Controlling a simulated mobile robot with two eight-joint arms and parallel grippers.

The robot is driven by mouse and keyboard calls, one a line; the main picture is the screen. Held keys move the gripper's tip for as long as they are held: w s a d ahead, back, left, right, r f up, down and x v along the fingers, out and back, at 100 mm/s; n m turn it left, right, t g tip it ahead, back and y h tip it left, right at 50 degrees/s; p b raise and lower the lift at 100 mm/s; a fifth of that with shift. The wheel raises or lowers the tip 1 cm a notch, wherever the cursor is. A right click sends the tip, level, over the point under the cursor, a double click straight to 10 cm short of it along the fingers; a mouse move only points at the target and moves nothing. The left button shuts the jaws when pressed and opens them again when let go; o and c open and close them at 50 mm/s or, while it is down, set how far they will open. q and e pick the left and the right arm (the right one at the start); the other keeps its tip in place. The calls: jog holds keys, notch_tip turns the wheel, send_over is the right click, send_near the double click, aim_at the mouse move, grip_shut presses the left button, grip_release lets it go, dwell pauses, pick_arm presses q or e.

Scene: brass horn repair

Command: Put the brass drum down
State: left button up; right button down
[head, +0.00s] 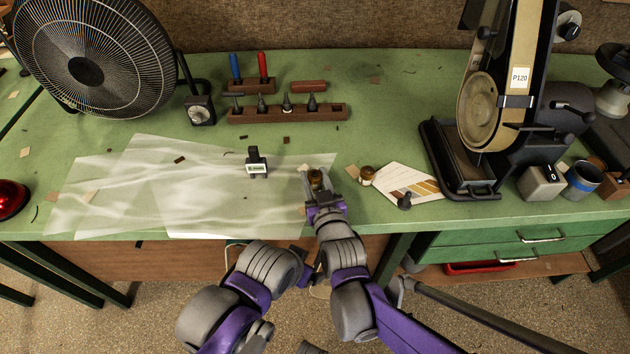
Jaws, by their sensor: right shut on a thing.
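My right gripper (318,186) is over the front part of the green bench, shut on the small brass drum (317,176). The drum is at the fingertips, near the right edge of the clear plastic sheets. I cannot tell whether its underside touches the bench. A second small brass-coloured piece (366,176) stands just to the right, apart from the gripper. My left arm is bent low in front of the bench edge. Its gripper is mostly hidden beside my right arm, and its jaws cannot be made out.
A small black gauge (257,164) stands on the plastic sheets (200,195). A colour card (405,182) with a dark knob (404,201) lies to the right, before the belt sander (490,110). A tool rack (290,113) and fan (95,60) stand behind.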

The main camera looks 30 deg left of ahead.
jog(key=shift+w, duration=0.1)
jog(key=shift+f, duration=0.1)
jog(key=shift+c, duration=2.2)
grip_release()
jog(key=shift+d, duration=0.1)
